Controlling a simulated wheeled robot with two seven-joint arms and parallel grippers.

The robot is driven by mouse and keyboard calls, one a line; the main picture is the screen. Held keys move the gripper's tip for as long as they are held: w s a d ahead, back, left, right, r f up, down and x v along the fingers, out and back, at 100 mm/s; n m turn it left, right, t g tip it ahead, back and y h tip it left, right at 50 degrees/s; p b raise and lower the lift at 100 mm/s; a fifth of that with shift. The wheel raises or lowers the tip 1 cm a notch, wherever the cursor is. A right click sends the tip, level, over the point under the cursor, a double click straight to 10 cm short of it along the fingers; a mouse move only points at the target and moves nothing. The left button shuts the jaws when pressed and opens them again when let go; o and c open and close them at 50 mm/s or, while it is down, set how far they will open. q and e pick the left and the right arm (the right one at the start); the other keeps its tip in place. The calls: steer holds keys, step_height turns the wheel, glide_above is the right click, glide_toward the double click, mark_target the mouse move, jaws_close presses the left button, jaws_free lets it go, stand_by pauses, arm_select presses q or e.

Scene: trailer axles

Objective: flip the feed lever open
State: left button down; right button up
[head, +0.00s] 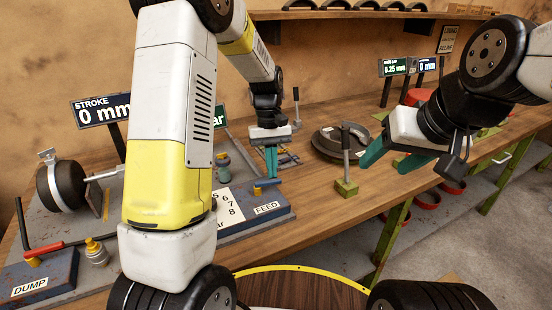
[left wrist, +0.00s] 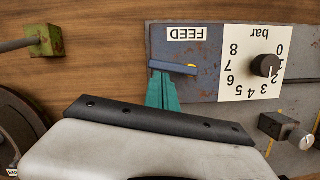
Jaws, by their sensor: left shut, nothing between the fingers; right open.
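The feed lever (head: 267,183) is a small bar with blue and yellow parts, lying low across the blue-grey panel beside the FEED label (head: 267,208). In the left wrist view the lever (left wrist: 178,68) lies just below the upside-down FEED label (left wrist: 195,33). My left gripper (head: 272,176) points down, teal fingers together and empty, its tips right at the lever. In the left wrist view the fingertips (left wrist: 163,76) sit against or just beside the lever; I cannot tell if they touch. My right gripper (head: 384,167) is open and empty, away over the table's front edge.
A pressure dial (left wrist: 265,66) marked in bar is on the same panel. An upright grey lever on a green block (head: 346,187) stands to the right, before a dark round device (head: 328,142). The DUMP box (head: 38,278) is at lower left.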

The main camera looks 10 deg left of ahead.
arm_select(q)
steer(key=m, duration=0.1)
steer(key=s+d+m+y, duration=0.1)
steer(key=m, duration=0.1)
steer(key=shift+s+d+m, duration=0.15)
steer(key=shift+s+m, duration=0.1)
steer(key=shift+m, duration=0.05)
steer(key=m, duration=0.1)
steer(key=s+m, duration=0.1)
steer(key=m, duration=0.1)
steer(key=shift+s+d+m+y, duration=0.3)
steer(key=shift+y, duration=0.1)
steer(key=s+m, duration=0.1)
steer(key=m, duration=0.1)
steer(key=shift+s+d+m+y, duration=0.1)
steer(key=shift+s+m+y, duration=0.05)
steer(key=shift+m+y, duration=0.2)
steer(key=s+m, duration=0.1)
steer(key=m, duration=0.3)
steer(key=shift+s+a+t+y, duration=0.2)
steer(key=shift+s+t+y, duration=0.15)
steer(key=shift+t, duration=0.05)
steer(key=shift+s+a, duration=0.15)
steer(key=shift+s, duration=0.25)
